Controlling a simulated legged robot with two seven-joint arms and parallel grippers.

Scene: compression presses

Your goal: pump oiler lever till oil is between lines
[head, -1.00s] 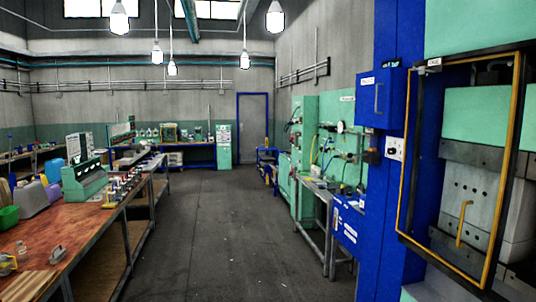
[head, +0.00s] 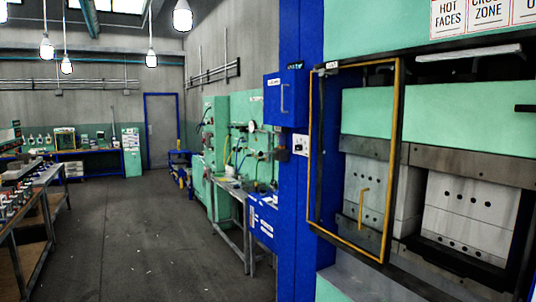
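No oiler, lever or oil sight glass with lines can be made out in the head view. A large green press (head: 465,112) fills the right side, with pale perforated blocks (head: 467,212) inside its opening. A yellow-edged guard frame (head: 394,135) stands at its left part, and a small yellow handle (head: 362,208) shows within that frame. A green panel (head: 266,150) with a round gauge (head: 251,126) stands farther back, too small to read. Neither of my grippers is in view.
A blue column (head: 301,55) carries a blue box (head: 285,100) beside the press. A metal-framed table (head: 247,238) stands before the green panel. Workbenches (head: 55,195) line the left. The dark floor aisle (head: 150,235) between is clear, leading to a blue-framed door (head: 162,130).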

